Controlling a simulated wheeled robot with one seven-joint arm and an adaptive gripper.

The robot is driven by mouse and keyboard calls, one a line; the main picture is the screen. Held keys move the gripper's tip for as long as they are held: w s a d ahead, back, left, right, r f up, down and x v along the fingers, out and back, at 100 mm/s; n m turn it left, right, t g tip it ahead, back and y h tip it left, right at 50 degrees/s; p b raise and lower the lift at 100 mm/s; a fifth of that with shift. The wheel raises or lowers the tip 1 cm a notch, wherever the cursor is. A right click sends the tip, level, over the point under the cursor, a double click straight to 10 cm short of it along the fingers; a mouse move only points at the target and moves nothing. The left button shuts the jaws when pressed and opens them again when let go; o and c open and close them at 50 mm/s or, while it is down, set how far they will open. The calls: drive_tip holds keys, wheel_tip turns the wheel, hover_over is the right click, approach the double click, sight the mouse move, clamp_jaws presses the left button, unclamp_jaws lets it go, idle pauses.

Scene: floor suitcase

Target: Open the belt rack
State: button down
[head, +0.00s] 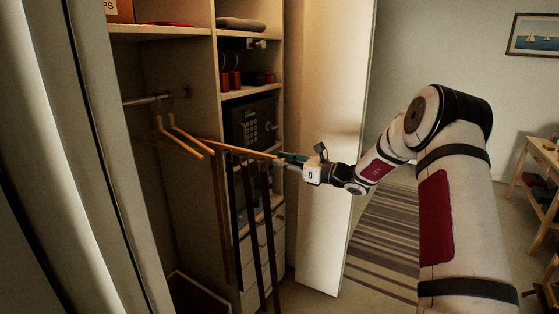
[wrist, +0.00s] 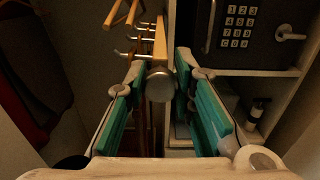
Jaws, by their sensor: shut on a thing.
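The belt rack (head: 240,149) is a slim wooden bar that sticks out of the wardrobe, with dark belts (head: 262,225) hanging from it. In the wrist view its wooden bar (wrist: 160,42) points away from me, with metal hooks on its left and a round metal end knob (wrist: 159,85) facing me. My gripper (head: 284,160) is at the front end of the bar. The far end of the rack is hard to make out.
Wooden hangers (head: 183,139) hang on a rail left of the rack. A dark safe (head: 252,124) with a keypad sits on a shelf behind it. An open wardrobe door (head: 322,200) stands to the right, close to my arm. A striped rug (head: 385,245) lies beyond.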

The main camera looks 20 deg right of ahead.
drive_tip(key=c, duration=1.4)
unclamp_jaws()
drive_tip(key=shift+o, duration=0.2)
drive_tip(key=v, duration=1.2)
